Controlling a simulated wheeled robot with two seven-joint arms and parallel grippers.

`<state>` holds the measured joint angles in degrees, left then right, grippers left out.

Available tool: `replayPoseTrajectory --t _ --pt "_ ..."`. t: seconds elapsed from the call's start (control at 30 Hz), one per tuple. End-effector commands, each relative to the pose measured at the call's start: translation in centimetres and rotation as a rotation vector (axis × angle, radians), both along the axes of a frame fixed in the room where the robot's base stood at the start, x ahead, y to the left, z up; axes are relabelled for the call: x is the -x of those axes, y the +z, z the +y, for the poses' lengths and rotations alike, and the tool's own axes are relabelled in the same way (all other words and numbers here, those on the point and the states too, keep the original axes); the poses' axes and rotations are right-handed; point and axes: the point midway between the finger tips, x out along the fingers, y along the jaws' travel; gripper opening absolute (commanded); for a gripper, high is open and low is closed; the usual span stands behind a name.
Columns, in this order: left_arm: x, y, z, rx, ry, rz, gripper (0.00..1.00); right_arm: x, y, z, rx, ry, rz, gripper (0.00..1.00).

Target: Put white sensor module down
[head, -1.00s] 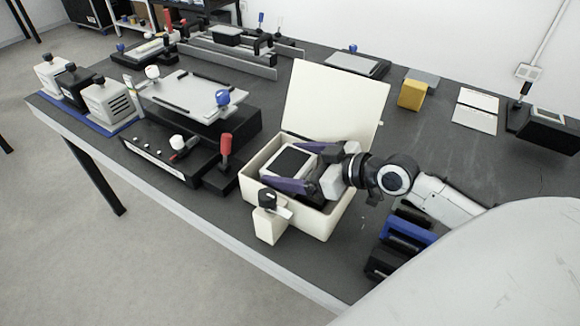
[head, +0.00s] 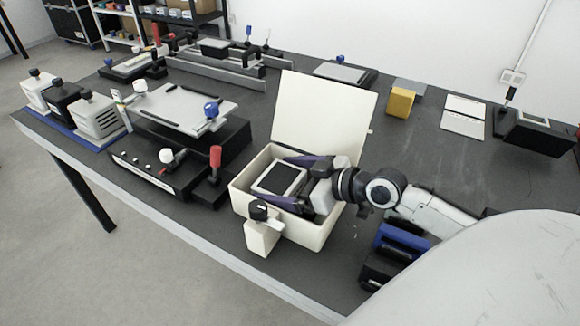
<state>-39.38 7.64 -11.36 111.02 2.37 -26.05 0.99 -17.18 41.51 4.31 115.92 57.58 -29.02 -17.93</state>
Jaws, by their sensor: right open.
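The white sensor module (head: 259,188), a white-framed block with a dark top, sits inside the open cream box (head: 309,235), toward the left of its interior. My right gripper (head: 276,177) reaches into the box from the right. Its two purple fingers are open, one along the far side of the module and one along the near side. Whether either finger touches it I cannot tell. The module's underside and the box floor beneath it are hidden. My left gripper is not in view.
The box lid (head: 322,115) stands open at the back. A white block with a black knob (head: 262,238) is at the box's front. A black fixture with a red handle (head: 215,160) stands left. Blue and black holders (head: 395,247) lie right. The table behind the right arm is mostly clear.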

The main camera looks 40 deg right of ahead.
Motion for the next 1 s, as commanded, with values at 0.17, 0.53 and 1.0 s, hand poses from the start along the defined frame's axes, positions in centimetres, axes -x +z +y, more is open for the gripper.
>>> replayPoseTrajectory --t 0.17,0.53,1.0 --pt "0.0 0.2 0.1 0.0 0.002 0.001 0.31 1.0 1.0 -0.5 0.002 -0.001 0.003 0.94" --pt "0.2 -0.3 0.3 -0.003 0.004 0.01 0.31 5.8 3.1 -2.3 0.001 0.001 0.003 0.94" --pt "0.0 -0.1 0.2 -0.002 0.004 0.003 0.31 9.9 5.0 -4.0 -0.001 0.001 0.001 0.94"
